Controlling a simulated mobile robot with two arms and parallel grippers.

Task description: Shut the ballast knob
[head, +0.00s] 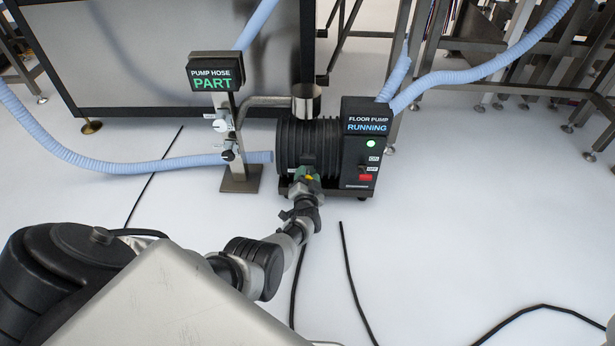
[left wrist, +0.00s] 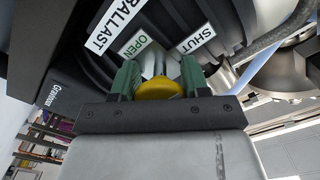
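The ballast knob (left wrist: 158,88) is yellow and sits on the dark ribbed body of the floor pump (head: 300,140). In the left wrist view it lies between the green fingertips of my left gripper (left wrist: 159,78). Both fingers seem to press on its sides. Labels read BALLAST (left wrist: 112,22), OPEN (left wrist: 136,42) at the upper left of the knob and SHUT (left wrist: 195,40) at its upper right. The knob's pointer is not clear. In the head view my left gripper (head: 305,174) is at the pump's near side, with a bit of yellow showing. My right gripper is out of view.
The pump's panel (head: 367,125) reads FLOOR PUMP RUNNING, with a green light and a red switch (head: 366,177). A post sign (head: 216,74) reads PUMP HOSE PART. Blue hoses (head: 110,162) and black cables (head: 350,270) run across the white floor. Metal frames stand behind.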

